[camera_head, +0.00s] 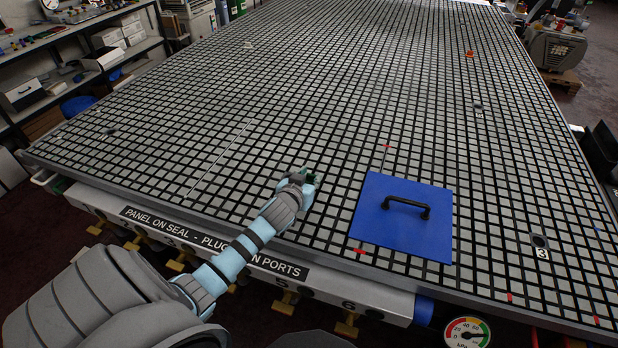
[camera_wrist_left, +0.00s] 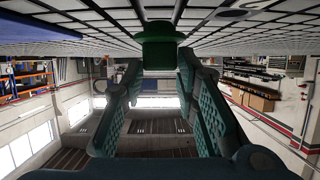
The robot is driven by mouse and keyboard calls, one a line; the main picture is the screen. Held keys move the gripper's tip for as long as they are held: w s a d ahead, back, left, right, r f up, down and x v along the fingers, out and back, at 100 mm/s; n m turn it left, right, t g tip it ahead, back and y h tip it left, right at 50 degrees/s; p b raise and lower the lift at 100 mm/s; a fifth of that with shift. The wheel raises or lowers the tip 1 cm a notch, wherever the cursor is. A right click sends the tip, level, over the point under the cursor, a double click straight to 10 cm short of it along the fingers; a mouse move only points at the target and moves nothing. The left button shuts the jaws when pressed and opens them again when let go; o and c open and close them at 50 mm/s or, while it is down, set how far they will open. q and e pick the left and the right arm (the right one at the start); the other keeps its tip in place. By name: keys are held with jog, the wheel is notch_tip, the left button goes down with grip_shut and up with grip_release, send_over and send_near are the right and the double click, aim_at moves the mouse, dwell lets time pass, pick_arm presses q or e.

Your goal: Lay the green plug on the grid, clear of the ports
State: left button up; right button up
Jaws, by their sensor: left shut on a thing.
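My left gripper (camera_head: 306,176) is low over the grid table (camera_head: 250,110), left of the blue panel. A dark round port (camera_head: 540,242) marked 3 lies at the right; another port (camera_head: 478,107) lies farther back. A ring-like mark (camera_wrist_left: 236,15) shows on the grid in the wrist view.
The blue panel (camera_head: 375,220) with a black handle (camera_head: 406,207) lies flat right of my gripper. A pressure gauge (camera_head: 467,333) is at the front edge. Grid left of my gripper is largely free.

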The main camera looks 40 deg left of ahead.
pick_arm(q)
jog(key=shift+f+b, duration=0.55)
jog(key=shift+f, duration=0.2)
jog(key=o, duration=1.1)
jog(key=v, duration=1.2)
jog(key=shift+s, duration=0.1)
jog(key=shift+f, duration=0.1)
